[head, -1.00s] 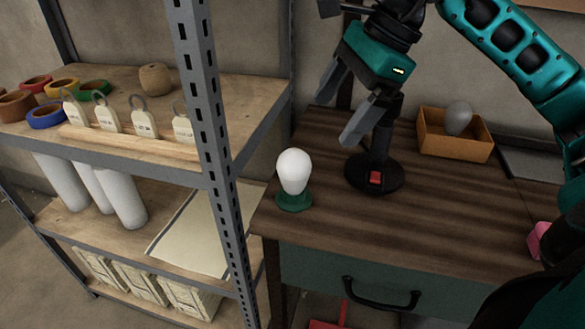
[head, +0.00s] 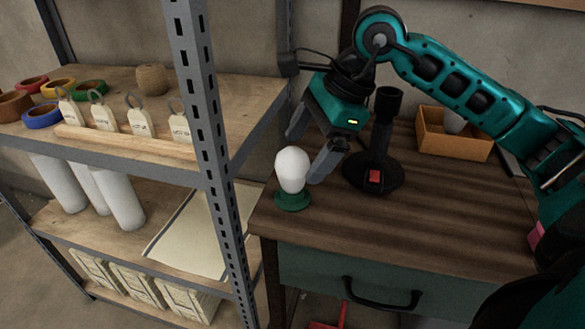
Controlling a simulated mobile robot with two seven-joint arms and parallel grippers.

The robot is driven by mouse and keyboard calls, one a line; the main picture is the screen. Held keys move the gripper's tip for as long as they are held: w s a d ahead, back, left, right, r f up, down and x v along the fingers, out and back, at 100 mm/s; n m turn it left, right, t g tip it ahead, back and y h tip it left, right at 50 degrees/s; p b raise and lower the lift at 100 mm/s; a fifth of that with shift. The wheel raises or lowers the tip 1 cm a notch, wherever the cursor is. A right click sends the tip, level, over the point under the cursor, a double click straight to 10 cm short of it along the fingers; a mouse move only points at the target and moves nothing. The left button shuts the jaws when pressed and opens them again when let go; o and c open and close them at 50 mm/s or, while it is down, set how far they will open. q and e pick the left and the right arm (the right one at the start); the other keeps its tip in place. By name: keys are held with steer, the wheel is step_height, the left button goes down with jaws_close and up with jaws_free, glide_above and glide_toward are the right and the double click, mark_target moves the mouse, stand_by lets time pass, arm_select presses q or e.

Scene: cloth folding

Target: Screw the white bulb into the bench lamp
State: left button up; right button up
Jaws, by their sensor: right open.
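The white bulb (head: 293,168) stands upright on a green round holder (head: 293,201) at the bench's left front corner. The bench lamp (head: 383,135) is black, with a round base, a red switch and an upright post topped by a dark socket; no bulb shows in it. My right gripper (head: 306,160) is open and empty. It hangs just above and behind the bulb, with one finger to the right of it and the other behind on the left. I cannot tell whether a finger touches the bulb. My left gripper is not in view.
An orange box (head: 455,140) with a grey bulb (head: 455,121) in it sits at the back right of the bench (head: 430,210). A metal shelf post (head: 205,110) stands close on the left. A pink object (head: 536,236) shows at the right edge. The bench front is clear.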

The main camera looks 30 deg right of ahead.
mark_target(292, 175)
steer(key=x, duration=0.4)
steer(key=shift+w+a, duration=0.2)
steer(key=shift+w, duration=0.1)
steer(key=shift+r, duration=0.1)
steer(key=c, duration=1.1)
steer(key=shift+r, duration=0.1)
